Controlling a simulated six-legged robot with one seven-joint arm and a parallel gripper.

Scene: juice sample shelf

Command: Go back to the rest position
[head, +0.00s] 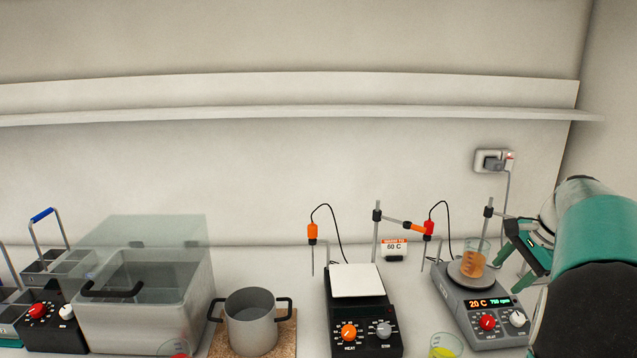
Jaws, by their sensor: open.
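My gripper (507,246) is at the right, just right of a glass beaker of orange juice (473,262). Its fingers are apart, and I see no object held between them. The beaker stands upright on the round top of a grey stirrer hotplate (480,306) whose display reads 20 C. Whether the fingers touch the beaker I cannot tell. My arm hides the bench at the far right.
A grey pot (251,325), a clear-lidded bath (143,300) and a yellow-liquid beaker (446,346) stand nearby. The wall shelf (300,112) is empty.

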